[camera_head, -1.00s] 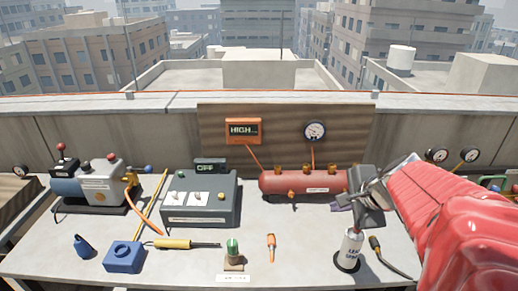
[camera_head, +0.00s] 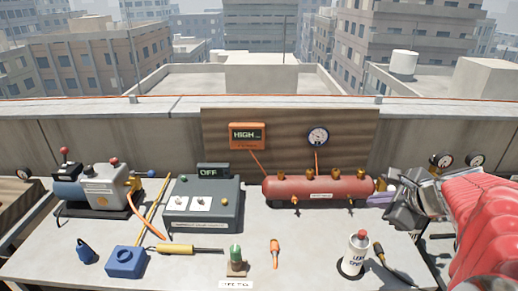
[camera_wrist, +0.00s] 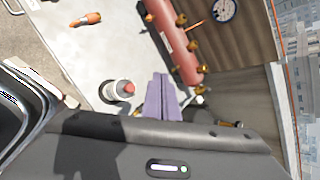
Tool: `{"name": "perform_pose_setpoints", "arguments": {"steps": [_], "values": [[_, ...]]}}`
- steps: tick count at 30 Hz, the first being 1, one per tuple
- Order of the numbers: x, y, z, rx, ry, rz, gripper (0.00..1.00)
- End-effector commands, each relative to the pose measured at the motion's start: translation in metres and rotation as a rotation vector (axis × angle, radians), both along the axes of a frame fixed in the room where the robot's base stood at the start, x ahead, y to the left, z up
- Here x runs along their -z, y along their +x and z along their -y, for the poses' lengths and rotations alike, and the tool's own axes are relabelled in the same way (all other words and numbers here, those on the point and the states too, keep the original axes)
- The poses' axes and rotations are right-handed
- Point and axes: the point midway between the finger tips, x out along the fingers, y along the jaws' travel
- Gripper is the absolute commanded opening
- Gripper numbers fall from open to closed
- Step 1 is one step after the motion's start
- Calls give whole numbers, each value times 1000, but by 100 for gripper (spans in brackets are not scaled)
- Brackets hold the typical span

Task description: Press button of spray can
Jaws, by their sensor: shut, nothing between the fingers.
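The spray can (camera_head: 354,256) stands upright on the front right of the worktop, white with a leak-spray label. Its red button (camera_head: 364,235) is on top and uncovered. In the wrist view the can (camera_wrist: 115,91) and its red button (camera_wrist: 129,88) show from above, left of my fingers. My gripper (camera_head: 373,199) is behind and to the right of the can in the head view, apart from it. Its purple fingers are shut together and empty; they also show in the wrist view (camera_wrist: 164,90).
The red manifold cylinder (camera_head: 318,188) with brass valves lies just left of my gripper. A black-handled lead (camera_head: 380,253) lies right of the can. An orange-handled tool (camera_head: 274,250) and a green indicator lamp (camera_head: 236,257) are left of it.

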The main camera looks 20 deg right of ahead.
Motion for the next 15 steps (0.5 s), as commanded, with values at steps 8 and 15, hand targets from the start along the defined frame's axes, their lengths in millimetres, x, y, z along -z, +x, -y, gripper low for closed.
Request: {"name": "perform_pose_setpoints", "arguments": {"steps": [8,15], "values": [[28,0,-1,-1,3,-3,0],[53,0,-1,-1,3,-3,0]]}}
